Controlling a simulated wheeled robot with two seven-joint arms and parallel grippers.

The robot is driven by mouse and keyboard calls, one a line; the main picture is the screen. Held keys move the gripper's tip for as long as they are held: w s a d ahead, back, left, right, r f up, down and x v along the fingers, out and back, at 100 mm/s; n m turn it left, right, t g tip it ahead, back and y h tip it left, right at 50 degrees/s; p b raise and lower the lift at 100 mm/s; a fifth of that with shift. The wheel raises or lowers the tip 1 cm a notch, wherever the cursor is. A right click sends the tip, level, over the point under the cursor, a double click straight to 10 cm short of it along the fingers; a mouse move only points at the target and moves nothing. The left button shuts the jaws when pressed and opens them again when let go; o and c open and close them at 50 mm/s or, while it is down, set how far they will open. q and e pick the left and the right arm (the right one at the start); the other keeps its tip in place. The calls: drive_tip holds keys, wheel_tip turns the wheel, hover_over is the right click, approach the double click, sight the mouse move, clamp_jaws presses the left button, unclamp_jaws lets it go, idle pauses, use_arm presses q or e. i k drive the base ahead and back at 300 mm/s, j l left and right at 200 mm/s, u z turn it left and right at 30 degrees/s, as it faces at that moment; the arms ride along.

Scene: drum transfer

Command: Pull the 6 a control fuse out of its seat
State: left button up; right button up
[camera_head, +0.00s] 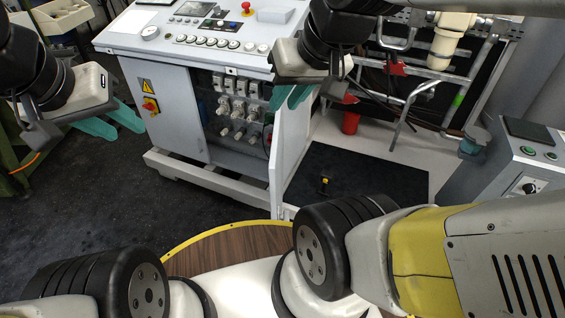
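A grey control cabinet (170,100) stands at the upper middle with its front compartment open. Rows of white fuse-like parts (238,112) sit inside on a dark panel. They are too small to tell which one is the 6 A control fuse. My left gripper (112,122) has teal fingers spread apart and empty, left of the cabinet. My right gripper (290,97) hangs near the top of the cabinet's open door, right of the fuse rows. Its teal fingers stand apart with nothing seen between them.
The open cabinet door (283,150) juts toward me, right of the compartment. A dark floor mat (375,178) bears a small yellow and black item (325,183). A red cylinder (350,122) stands behind. A grey console (510,165) is at right. The floor at left is clear.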

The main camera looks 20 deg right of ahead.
sight(220, 111)
drive_tip(key=i+l+u, duration=0.1)
drive_tip(key=l, duration=0.65)
drive_tip(key=l+u, duration=0.1)
drive_tip(key=l, duration=0.6)
drive_tip(key=j+z, duration=0.1)
drive_tip(key=j, duration=0.45)
drive_tip(key=k+j+z, duration=0.1)
drive_tip(key=j, duration=0.45)
drive_tip(key=i+j+z, duration=0.2)
drive_tip(key=j, duration=0.55)
drive_tip(key=j+z, duration=0.25)
drive_tip(key=j, duration=0.5)
drive_tip(key=i+j+z, duration=0.35)
drive_tip(key=i+j, duration=0.5)
drive_tip(key=k+j+z, duration=0.2)
drive_tip(key=k, duration=0.2)
drive_tip(key=k+j+z, duration=0.25)
drive_tip(key=l, duration=0.1)
drive_tip(key=i, duration=0.05)
